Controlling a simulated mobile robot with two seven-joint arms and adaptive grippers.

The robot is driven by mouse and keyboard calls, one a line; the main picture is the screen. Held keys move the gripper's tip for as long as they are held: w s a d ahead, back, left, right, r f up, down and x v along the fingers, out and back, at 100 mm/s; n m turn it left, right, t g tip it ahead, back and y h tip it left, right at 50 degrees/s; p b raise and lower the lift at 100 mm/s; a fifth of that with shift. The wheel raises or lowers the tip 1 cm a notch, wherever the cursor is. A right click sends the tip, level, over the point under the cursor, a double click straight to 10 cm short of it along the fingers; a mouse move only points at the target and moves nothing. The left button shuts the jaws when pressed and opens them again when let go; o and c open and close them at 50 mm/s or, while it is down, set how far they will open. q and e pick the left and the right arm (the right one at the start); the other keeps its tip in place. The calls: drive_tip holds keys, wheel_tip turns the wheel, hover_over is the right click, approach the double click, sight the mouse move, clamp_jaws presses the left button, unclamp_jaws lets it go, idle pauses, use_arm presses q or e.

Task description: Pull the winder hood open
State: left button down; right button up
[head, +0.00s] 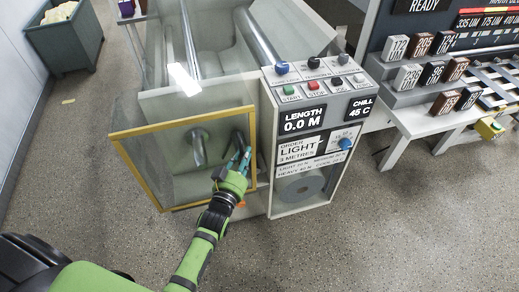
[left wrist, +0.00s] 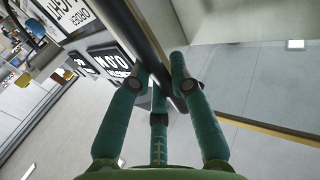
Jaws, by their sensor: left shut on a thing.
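The winder hood (head: 137,167) is a clear panel in a yellow frame at the front of the grey machine, left of the control panel. My left gripper (head: 241,160) is at the hood's right side, shut on a dark upright bar that looks like the hood's handle. In the left wrist view, the green fingers (left wrist: 160,88) close around this dark bar (left wrist: 139,27). The yellow frame edge (left wrist: 284,135) runs to the right of them. I cannot tell how far the hood stands from the machine. My right gripper is not in view.
The control panel (head: 306,97) with buttons and displays stands just right of the hood, with a grey roll (head: 301,187) in its lower opening. A white bench (head: 432,122) with labelled blocks is at the right. The speckled floor (head: 330,250) in front is clear.

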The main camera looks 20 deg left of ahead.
use_arm(q)
drive_tip(key=s+a, duration=0.2)
drive_tip(key=a, duration=0.1)
drive_tip(key=s+a+p, duration=0.1)
drive_tip(key=s+a, duration=0.1)
drive_tip(key=a, duration=0.2)
drive_tip(key=s+a+p, duration=0.1)
drive_tip(key=s+a, duration=0.2)
drive_tip(key=shift+a+r, duration=0.1)
drive_tip(key=shift+a, duration=0.15)
drive_tip(key=s+a, duration=0.3)
drive_tip(key=a, duration=0.1)
drive_tip(key=s+a, duration=0.3)
drive_tip(key=a, duration=0.2)
drive_tip(key=s+a, duration=0.3)
drive_tip(key=a, duration=0.2)
drive_tip(key=shift+s+a, duration=0.2)
drive_tip(key=shift+s, duration=0.2)
drive_tip(key=c, duration=1.4)
unclamp_jaws()
drive_tip(key=shift+s, duration=0.3)
drive_tip(key=s, duration=1.1)
drive_tip(key=shift+s, duration=0.2)
